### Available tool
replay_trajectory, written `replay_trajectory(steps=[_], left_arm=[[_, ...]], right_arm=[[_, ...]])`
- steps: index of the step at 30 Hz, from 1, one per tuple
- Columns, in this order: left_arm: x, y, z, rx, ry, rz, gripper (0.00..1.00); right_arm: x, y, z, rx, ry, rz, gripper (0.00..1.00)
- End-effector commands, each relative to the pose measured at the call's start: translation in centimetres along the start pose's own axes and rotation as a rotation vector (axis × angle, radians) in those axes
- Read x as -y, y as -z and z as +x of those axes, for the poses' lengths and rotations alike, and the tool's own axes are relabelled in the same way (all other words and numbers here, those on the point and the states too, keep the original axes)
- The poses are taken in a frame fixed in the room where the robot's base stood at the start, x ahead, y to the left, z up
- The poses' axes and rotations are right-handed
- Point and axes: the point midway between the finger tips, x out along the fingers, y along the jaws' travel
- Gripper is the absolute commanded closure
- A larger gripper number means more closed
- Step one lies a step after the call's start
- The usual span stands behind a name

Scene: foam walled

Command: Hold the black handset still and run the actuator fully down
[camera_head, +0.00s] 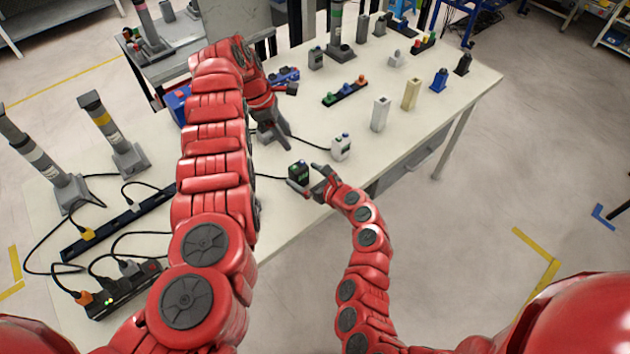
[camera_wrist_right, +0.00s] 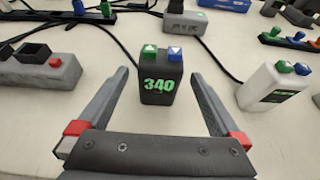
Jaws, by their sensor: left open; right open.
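The black handset (camera_head: 299,172) stands upright on the white table near its front edge. In the right wrist view the black handset (camera_wrist_right: 160,82) shows a green "340", with a green up-arrow button and a blue down-arrow button on top. My right gripper (camera_head: 309,180) is open, its fingers on either side of the handset with gaps, so not gripping. My left gripper (camera_head: 284,108) is open, farther back over the table and apart from the handset. Grey column actuators (camera_head: 113,135) stand at the left. The handset's cable runs left behind my left arm, so its actuator cannot be told.
A white handset (camera_head: 341,147) stands close right of the black one. Beyond are a button strip (camera_head: 345,92), a white block (camera_head: 380,113) and a beige block (camera_head: 411,93). Power strips (camera_head: 120,220) and loose cables lie at the left.

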Motion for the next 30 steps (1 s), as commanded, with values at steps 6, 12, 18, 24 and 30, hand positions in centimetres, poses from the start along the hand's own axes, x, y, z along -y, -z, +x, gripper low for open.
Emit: replay_trajectory(steps=[6,12,18,24,30], left_arm=[[0.0,0.0,0.0,0.0,0.0,0.0,0.5],[0.0,0.0,0.0,0.0,0.0,0.0,0.5],[0.0,0.0,0.0,0.0,0.0,0.0,0.5],[0.0,0.0,0.0,0.0,0.0,0.0,0.5],[0.0,0.0,0.0,0.0,0.0,0.0,0.5]], right_arm=[[-0.1,-0.1,3.0,0.0,-0.002,-0.001,0.0],[-0.1,-0.1,5.1,0.001,-0.005,-0.001,0.0],[0.1,-0.1,6.1,0.001,0.002,-0.001,0.0],[0.0,0.1,6.3,-0.001,0.0,0.001,0.0],[0.0,0.1,6.3,-0.001,0.001,0.001,0.07]])
